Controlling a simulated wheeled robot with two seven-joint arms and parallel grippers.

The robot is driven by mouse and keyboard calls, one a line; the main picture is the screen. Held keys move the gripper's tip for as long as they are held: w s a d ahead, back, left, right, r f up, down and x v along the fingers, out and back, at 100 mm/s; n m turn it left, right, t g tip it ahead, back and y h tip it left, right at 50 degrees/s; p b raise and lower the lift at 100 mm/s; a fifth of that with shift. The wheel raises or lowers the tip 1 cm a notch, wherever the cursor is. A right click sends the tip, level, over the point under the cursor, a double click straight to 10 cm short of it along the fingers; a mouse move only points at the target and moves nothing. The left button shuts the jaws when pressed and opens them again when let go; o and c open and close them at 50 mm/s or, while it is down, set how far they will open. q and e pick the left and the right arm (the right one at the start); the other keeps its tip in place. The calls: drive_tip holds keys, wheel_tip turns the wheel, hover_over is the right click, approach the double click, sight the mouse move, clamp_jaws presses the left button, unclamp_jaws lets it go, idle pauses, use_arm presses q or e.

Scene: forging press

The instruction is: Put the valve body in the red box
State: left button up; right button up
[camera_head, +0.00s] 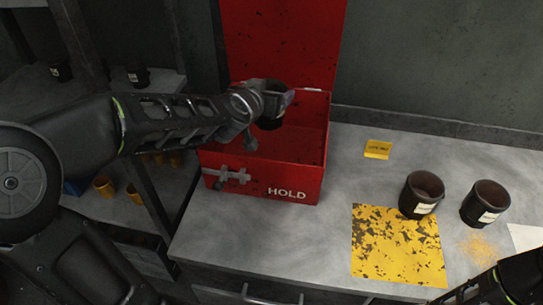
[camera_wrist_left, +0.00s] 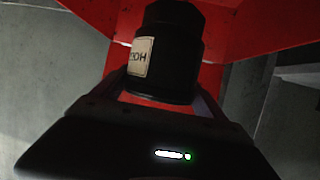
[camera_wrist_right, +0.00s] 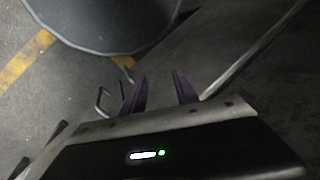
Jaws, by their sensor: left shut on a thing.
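The valve body (camera_wrist_left: 165,60), a dark cylindrical part with a tan label, is between the fingers of my left gripper (camera_head: 276,98). The gripper is shut on it. The valve body also shows as a dark shape in the head view (camera_head: 272,117). It is held over the open red box (camera_head: 262,180), which is marked HOLD and has a tall red back panel. The red walls also show behind the part in the left wrist view (camera_wrist_left: 95,15). My right gripper (camera_wrist_right: 160,90) has its fingers apart with nothing between them.
Two dark labelled cups (camera_head: 423,195) (camera_head: 486,204) stand on the grey worktop right of the box, the left one on the edge of a worn yellow patch (camera_head: 390,255). A yellow tag (camera_head: 378,149) lies behind them. Shelves with small orange cups (camera_head: 104,186) stand at left.

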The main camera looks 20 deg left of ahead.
sight(269, 123)
use_arm(q)
drive_tip(key=shift+r, duration=0.1)
wheel_tip(269, 123, down, 6)
drive_tip(key=b, duration=0.3)
drive_tip(key=shift+w+r+b, duration=0.1)
drive_tip(key=shift+b, duration=0.2)
drive_tip(key=shift+f, duration=0.3)
drive_tip(key=shift+r, duration=0.1)
drive_tip(key=shift+f+b, duration=0.8)
drive_tip(key=shift+f, duration=1.2)
drive_tip(key=shift+r, duration=0.1)
